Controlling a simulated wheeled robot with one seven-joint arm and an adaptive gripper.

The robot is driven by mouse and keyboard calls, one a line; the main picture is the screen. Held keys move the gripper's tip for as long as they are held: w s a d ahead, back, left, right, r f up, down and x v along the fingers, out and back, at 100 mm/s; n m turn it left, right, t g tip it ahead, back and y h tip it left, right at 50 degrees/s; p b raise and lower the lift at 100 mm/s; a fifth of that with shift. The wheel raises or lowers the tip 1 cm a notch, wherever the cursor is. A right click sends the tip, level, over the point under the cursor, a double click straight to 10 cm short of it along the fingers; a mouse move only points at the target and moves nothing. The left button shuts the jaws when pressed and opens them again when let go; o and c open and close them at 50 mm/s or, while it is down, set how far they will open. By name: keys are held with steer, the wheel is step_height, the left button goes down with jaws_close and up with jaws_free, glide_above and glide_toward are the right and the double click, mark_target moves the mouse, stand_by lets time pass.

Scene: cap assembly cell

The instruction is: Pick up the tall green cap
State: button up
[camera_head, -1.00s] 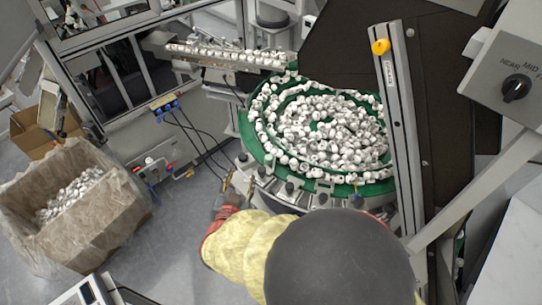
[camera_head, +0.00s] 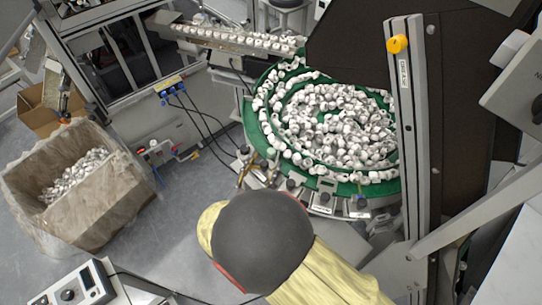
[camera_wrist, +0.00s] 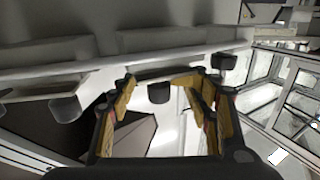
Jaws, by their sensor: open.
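Beyond the fingers are the underside of a pale machine edge and several dark round feet or knobs (camera_wrist: 159,93). In the head view my arm covers the lower middle, and my gripper is mostly hidden behind it, close to the front left rim of the round green feeder (camera_head: 262,140).
The feeder is full of white caps (camera_head: 335,125), and a chute (camera_head: 235,38) of caps runs to its back left. A lined cardboard box (camera_head: 110,205) of white parts stands on the floor at left. A metal post (camera_head: 407,140) with a yellow knob stands at right. Grey floor lies between.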

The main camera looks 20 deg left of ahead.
mark_target(269, 154)
steer(key=shift+w+r, duration=0.1)
steer(key=shift+w, duration=2.65)
steer(key=shift+c, duration=1.1)
steer(key=c, duration=0.6)
